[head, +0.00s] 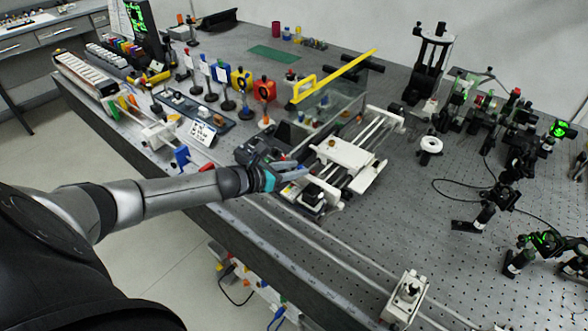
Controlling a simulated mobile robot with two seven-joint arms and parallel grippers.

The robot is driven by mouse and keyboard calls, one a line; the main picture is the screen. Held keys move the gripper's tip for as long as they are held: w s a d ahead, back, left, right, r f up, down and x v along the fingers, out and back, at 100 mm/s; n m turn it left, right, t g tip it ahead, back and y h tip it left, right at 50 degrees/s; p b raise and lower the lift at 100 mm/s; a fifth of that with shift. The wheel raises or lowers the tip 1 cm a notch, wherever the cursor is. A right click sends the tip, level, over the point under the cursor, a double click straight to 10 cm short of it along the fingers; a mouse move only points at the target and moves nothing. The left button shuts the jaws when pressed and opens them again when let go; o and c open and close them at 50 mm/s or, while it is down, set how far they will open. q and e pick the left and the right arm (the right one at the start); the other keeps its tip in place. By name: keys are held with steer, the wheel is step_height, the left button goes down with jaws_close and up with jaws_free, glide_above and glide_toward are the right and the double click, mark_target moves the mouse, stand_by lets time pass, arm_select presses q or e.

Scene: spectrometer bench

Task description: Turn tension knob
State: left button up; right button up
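My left arm reaches in from the left over the bench's front edge. My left gripper (292,171) is at the near left end of a white rail stage (347,152). Its fingers point right, and a teal part shows at its base. The fingertips are close to small white and dark parts of the stage, and I cannot tell whether they touch or whether the fingers are open. I cannot pick out the tension knob for certain; a small brown knob (331,144) sits on top of the stage plate. My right gripper is not in view.
A yellow bar (335,76) slants above a clear box behind the stage. A white ring-shaped part (430,145) stands to the right. Optics mounts (490,115) crowd the right side. A small white box (405,298) stands near the front edge. Bare perforated bench lies right of the stage.

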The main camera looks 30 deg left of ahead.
arm_select(q)
jaws_close()
stand_by(0.3)
steer(key=shift+d+y, duration=0.1)
steer(key=shift+y, duration=0.2)
